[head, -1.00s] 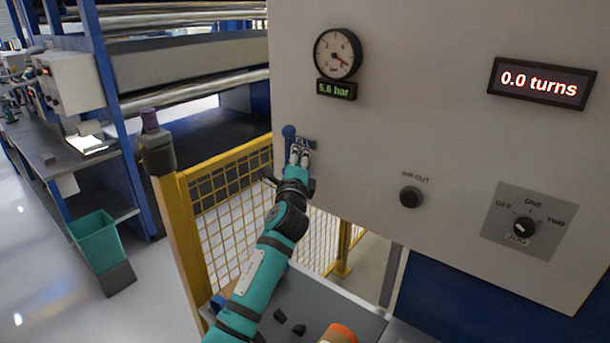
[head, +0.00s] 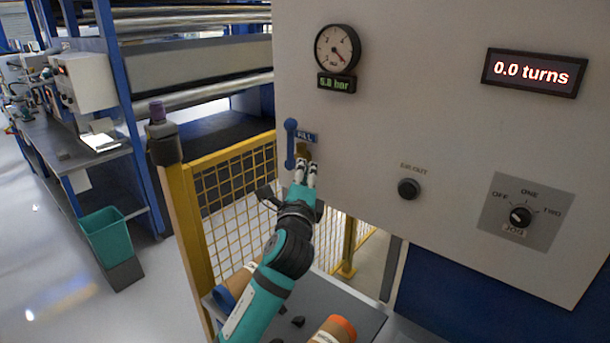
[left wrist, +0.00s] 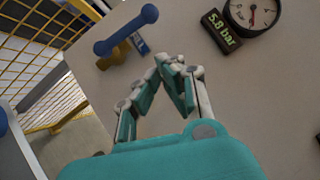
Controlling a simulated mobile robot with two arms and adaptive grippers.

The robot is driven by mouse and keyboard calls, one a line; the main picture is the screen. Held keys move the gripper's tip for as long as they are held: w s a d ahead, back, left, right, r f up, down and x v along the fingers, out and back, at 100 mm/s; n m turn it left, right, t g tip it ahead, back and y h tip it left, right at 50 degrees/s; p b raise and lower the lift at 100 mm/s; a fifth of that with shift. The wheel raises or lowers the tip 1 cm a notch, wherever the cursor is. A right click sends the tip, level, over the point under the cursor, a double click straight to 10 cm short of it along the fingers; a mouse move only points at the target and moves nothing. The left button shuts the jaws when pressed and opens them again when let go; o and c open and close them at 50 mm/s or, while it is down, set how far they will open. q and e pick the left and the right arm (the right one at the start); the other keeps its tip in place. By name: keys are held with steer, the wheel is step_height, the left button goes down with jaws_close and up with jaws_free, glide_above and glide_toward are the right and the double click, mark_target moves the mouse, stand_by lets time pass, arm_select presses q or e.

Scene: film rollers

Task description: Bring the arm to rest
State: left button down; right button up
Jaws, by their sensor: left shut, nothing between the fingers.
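My left gripper (head: 306,170) is in front of the panel, just below the blue FILL lever (head: 290,144). It is shut and empty, and its fingertips also show in the left wrist view (left wrist: 174,66). In the left wrist view there is a gap between the fingers and the lever. My right gripper is not in view.
The grey panel (head: 420,110) carries a gauge (head: 337,47) with a 5.8 bar readout, a 0.0 turns display (head: 533,73), an AIR-OUT knob (head: 409,188) and a rotary switch (head: 520,217). A yellow mesh fence (head: 235,190) stands left. An orange-ended roller (head: 338,328) lies below.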

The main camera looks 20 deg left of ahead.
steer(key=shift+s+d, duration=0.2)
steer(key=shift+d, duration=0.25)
